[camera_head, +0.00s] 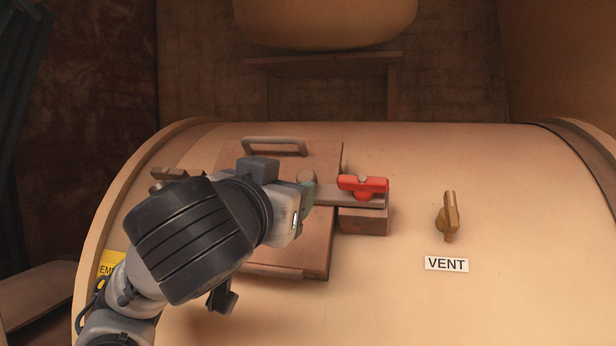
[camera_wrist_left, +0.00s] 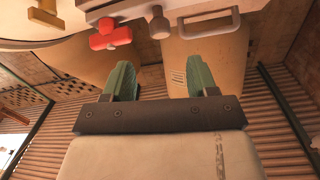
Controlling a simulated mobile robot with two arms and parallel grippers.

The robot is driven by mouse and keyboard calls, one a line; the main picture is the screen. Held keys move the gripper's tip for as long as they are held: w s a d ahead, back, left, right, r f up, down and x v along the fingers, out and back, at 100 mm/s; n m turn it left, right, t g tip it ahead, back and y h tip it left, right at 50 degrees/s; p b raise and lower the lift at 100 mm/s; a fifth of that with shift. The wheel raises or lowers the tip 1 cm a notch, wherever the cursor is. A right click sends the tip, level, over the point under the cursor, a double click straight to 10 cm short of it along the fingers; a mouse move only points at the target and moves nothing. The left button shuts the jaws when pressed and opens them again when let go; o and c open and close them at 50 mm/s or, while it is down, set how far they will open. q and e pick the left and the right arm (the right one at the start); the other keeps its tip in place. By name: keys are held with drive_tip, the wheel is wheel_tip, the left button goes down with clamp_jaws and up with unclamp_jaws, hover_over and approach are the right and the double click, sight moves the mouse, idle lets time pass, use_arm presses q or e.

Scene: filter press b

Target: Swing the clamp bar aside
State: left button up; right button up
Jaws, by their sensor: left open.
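The clamp bar (camera_head: 333,196) is a flat brown-grey bar lying across the right edge of a brown hatch plate (camera_head: 315,240). A red knob (camera_head: 363,187) sits at its right end, over a brown block (camera_head: 364,221). A round bolt head (camera_head: 305,178) shows near the bar's left part, which my gripper hides. My right gripper is not in view.
The hatch is on a large tan drum (camera_head: 500,290). A brass valve (camera_head: 449,216) above a VENT label (camera_head: 446,263) stands to the right. A grab handle (camera_head: 274,143) is at the plate's top. The drum surface between block and valve is clear.

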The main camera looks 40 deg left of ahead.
sight(304, 180)
use_arm(q)
drive_tip(key=p+x, duration=0.4)
drive_tip(key=shift+w+r, duration=0.15)
drive_tip(key=shift+w, duration=0.35)
drive_tip(key=p+x, duration=0.1)
drive_tip(key=p, duration=0.1)
drive_tip(key=p+x, duration=0.2)
drive_tip(key=p, duration=0.1)
drive_tip(key=shift+s+a, duration=0.15)
drive_tip(key=shift+a, duration=0.1)
drive_tip(key=shift+f+p+x, duration=0.15)
drive_tip(key=shift+p+x, duration=0.05)
drive_tip(key=shift+x, duration=0.55)
drive_tip(key=shift+f+p+x, duration=0.15)
drive_tip(key=shift+x, duration=0.6)
drive_tip(key=shift+s, duration=0.1)
drive_tip(key=shift+d, duration=0.1)
clamp_jaws()
